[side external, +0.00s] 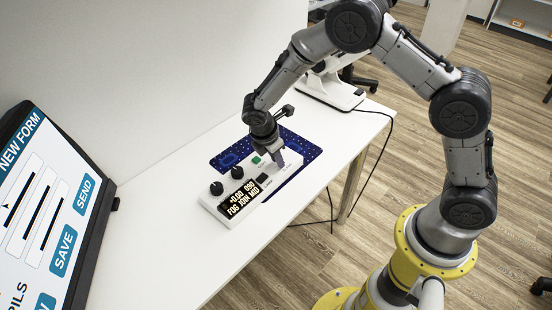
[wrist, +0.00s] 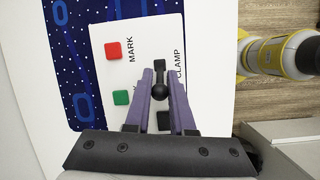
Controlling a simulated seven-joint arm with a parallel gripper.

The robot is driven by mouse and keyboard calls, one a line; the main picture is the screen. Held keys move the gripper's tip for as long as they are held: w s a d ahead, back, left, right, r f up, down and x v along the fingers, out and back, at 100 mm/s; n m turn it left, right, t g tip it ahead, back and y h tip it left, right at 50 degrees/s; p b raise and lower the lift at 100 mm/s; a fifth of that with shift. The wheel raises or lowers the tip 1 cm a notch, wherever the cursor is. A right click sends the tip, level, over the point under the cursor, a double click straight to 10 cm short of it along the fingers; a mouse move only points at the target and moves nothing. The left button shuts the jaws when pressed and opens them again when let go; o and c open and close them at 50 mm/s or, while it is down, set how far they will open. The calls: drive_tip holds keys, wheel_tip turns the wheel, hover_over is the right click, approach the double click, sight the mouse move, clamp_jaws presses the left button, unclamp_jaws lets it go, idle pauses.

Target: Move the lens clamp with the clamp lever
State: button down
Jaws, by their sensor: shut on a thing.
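The white control box (side external: 222,205) stands on the table, with a lit display (side external: 242,198) reading "+0.00 090" and "FOG JOIN MID". My gripper (side external: 271,163) reaches down to the box's right end. In the wrist view its purple fingers (wrist: 159,86) are shut on the black ball knob of the clamp lever (wrist: 160,90), beside the printed word CLAMP. Dark slot parts show above and below the knob. A red button (wrist: 113,50) lies by the word MARK, and a green button (wrist: 121,97) is below it. I cannot make out the lens clamp itself.
A blue patterned mat (side external: 229,158) lies under and behind the box. Two black knobs (side external: 237,172) rise from the box's far left side. A monitor (side external: 45,205) stands at the left. A white device base (side external: 335,92) is at the table's far end. The front table is clear.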

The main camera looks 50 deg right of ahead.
sight(286, 159)
drive_tip(key=y, duration=0.2)
drive_tip(key=d+y, duration=0.1)
drive_tip(key=y, duration=0.1)
drive_tip(key=d+y, duration=0.1)
drive_tip(key=shift+w+d+r+y, duration=0.1)
drive_tip(key=shift+d+r+y, duration=0.2)
drive_tip(key=shift+y, duration=0.1)
drive_tip(key=y, duration=0.1)
drive_tip(key=d+y, duration=0.1)
drive_tip(key=y, duration=0.1)
drive_tip(key=shift+f, duration=0.1)
drive_tip(key=shift+d+f+y, duration=0.15)
drive_tip(key=shift+d+y, duration=0.15)
drive_tip(key=shift+y, duration=0.7)
drive_tip(key=c, duration=1.1)
unclamp_jaws()
drive_tip(key=v, duration=1.3)
drive_tip(key=shift+d, duration=0.4)
